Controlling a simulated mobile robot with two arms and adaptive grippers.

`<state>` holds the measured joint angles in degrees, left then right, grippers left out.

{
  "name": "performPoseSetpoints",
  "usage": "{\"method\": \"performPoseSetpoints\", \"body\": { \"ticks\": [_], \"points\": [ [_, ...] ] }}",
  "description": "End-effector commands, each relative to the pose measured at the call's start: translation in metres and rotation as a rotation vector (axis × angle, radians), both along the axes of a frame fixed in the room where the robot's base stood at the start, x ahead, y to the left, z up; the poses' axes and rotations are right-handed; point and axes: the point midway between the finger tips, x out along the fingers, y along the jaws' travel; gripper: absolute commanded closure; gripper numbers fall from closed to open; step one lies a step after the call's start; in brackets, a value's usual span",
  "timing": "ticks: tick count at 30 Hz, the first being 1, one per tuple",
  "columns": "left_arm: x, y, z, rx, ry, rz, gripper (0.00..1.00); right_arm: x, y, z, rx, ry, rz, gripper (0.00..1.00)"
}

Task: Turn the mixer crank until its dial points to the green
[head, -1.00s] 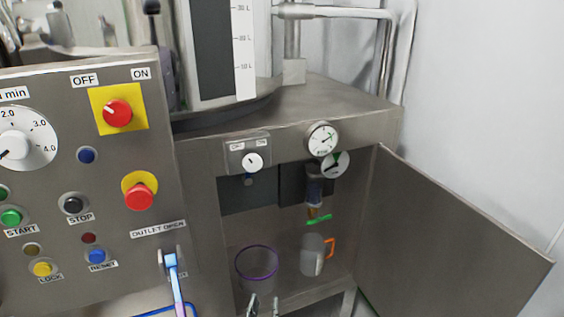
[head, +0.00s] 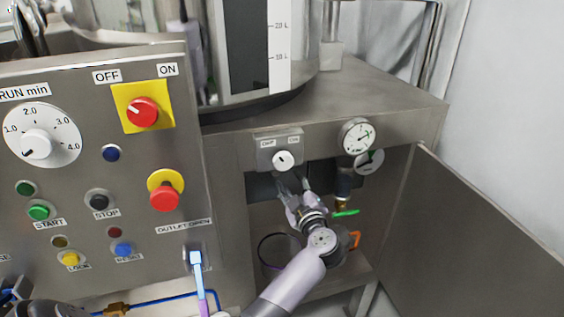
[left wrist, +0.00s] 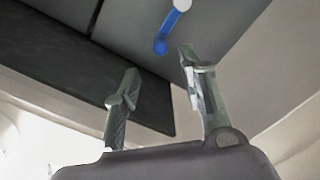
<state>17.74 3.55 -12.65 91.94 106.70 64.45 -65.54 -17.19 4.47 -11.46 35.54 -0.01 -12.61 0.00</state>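A small grey box with a white knob (head: 283,160) is on the cabinet's top edge. My left gripper (head: 288,184) is just below this knob. In the left wrist view its fingers (left wrist: 157,62) are apart with nothing between the pads. A blue-ended handle (left wrist: 160,46) hangs beyond the fingertips, roughly in line with the gap, not held. I cannot tell which part is the mixer crank. My right gripper is not in view.
The cabinet door (head: 485,225) stands open on the right.

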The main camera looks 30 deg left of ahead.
Motion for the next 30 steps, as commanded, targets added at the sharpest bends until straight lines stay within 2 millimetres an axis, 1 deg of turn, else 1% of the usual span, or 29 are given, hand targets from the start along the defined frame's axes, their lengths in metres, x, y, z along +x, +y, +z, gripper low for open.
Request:
{"method": "performPoseSetpoints", "body": {
  "ticks": [1,6,9,13,19,27,30],
  "points": [
    [0.008,0.010,0.002,0.004,0.000,0.003,0.62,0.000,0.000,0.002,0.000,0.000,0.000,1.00],
    [0.032,0.039,0.002,0.003,0.000,0.003,0.62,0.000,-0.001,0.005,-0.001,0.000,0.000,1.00],
    [0.044,0.053,0.001,0.003,0.000,0.001,0.62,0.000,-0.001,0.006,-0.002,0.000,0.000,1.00],
    [0.056,0.066,0.000,0.002,0.001,0.001,0.62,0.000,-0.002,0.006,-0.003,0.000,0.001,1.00],
    [0.065,0.076,0.000,0.001,0.001,0.000,0.62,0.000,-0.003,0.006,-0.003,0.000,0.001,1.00],
    [0.066,0.077,0.000,0.000,0.000,0.000,0.62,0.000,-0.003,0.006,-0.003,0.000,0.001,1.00],
    [0.066,0.077,0.000,-0.001,0.000,-0.001,0.68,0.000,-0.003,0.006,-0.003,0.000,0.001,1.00]
  ]
}}
